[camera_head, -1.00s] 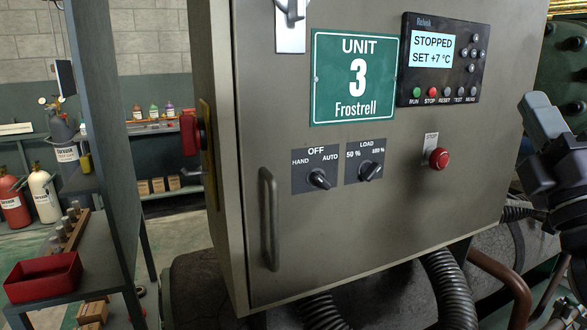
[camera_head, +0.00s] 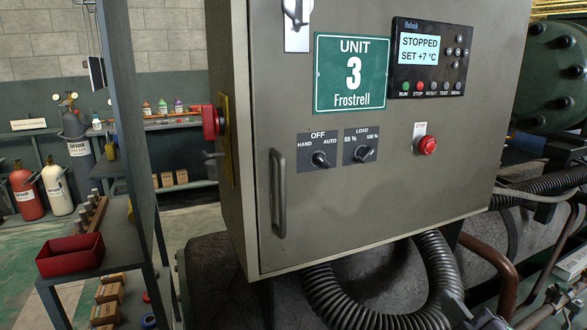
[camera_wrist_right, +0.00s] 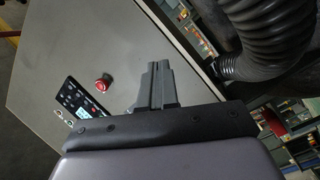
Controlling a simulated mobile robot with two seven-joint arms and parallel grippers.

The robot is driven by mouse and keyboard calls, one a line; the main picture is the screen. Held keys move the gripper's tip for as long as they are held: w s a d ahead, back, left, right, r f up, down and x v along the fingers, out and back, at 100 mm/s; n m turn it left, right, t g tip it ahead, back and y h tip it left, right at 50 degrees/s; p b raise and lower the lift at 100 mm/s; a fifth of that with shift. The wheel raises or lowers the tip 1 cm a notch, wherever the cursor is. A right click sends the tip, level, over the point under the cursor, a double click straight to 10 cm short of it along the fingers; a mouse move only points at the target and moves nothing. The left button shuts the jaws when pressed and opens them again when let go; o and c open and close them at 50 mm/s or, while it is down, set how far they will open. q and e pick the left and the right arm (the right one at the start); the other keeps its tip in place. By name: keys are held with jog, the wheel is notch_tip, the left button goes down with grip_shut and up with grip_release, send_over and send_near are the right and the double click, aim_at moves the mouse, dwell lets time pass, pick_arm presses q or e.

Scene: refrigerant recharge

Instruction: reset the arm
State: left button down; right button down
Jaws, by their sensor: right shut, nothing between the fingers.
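My right gripper (camera_wrist_right: 154,84) shows in the right wrist view with its two grey fingers together and nothing between them. In the head view only a small part of it (camera_head: 462,308) seems to show at the bottom edge, in front of the black corrugated hose. It is apart from the cabinet front. The Unit 3 control cabinet (camera_head: 350,215) stands in the middle of the head view, its door shut. Its display (camera_head: 419,49) reads STOPPED, SET +7 °C. The red stop button (camera_head: 427,146) also shows in the wrist view (camera_wrist_right: 103,85). My left gripper is out of view.
Corrugated hoses (camera_head: 385,295) and a brown pipe (camera_head: 500,270) run below the cabinet. A red isolator handle (camera_head: 211,122) sticks out on its left side. A red bin (camera_head: 70,255) stands on a shelf at left. Gas cylinders (camera_head: 57,189) stand behind.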

jog(key=s+a+f+m+g, duration=0.2)
jog(key=s+f, duration=0.4)
jog(key=f, duration=0.3)
jog(key=s+a+f+m+g, duration=0.2)
jog(key=s+f+m+g, duration=0.1)
jog(key=s+f, duration=0.4)
jog(key=s+a+f+m+g+y, duration=0.1)
jog(key=s+f+m, duration=0.3)
jog(key=f, duration=0.6)
jog(key=shift+s+a+f+m+g, duration=0.35)
jog(key=shift+s+a+g, duration=0.4)
jog(key=shift+s, duration=0.5)
